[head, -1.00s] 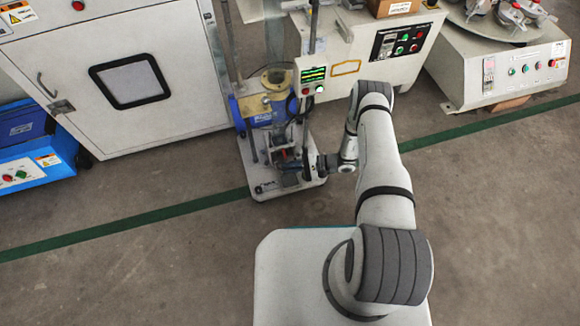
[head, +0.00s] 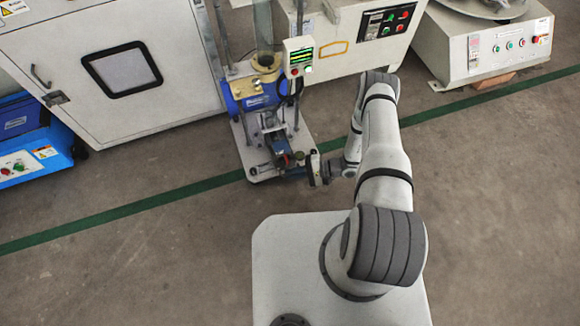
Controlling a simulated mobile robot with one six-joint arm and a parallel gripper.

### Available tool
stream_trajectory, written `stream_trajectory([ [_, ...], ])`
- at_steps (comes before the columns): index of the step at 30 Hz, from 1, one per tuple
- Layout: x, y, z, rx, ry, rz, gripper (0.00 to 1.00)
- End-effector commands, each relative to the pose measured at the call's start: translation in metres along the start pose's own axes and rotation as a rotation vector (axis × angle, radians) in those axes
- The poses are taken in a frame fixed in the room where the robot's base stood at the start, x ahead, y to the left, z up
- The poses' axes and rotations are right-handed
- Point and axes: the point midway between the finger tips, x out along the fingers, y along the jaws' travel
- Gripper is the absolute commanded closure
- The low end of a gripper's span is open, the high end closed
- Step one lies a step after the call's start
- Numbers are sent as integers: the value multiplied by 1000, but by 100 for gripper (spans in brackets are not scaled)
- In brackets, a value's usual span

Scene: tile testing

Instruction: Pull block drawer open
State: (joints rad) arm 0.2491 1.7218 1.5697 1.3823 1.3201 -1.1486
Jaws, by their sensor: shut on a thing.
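The block drawer (head: 278,146) is a small dark and blue part low on the tile testing machine (head: 257,92). It sticks out from the machine's blue body, above the white base plate, toward the near side. My gripper (head: 300,160) is at the drawer's near end, reaching in from the right. It is shut on the drawer, but the fingers are small and the exact hold is hard to make out. What lies inside the drawer cannot be told.
A white cabinet (head: 170,90) stands at the left, with a blue unit (head: 30,150) beside it. White machines with control panels (head: 390,22) stand behind and at the right (head: 490,45). The floor (head: 130,250) in front is clear, crossed by a green line.

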Motion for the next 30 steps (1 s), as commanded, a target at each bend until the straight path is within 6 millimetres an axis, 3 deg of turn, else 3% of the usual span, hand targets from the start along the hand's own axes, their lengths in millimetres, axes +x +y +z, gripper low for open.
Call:
stream_trajectory([
  [7, -1, 1, -2, 0, 5, 1, 100],
  [8, -1, 1, -2, 0, 5, 1, 91],
  [15, 0, 0, -1, 0, 3, 0, 71],
  [23, -2, 0, -1, 0, 4, -1, 70],
  [30, -34, -2, -1, 0, 9, -3, 70],
])
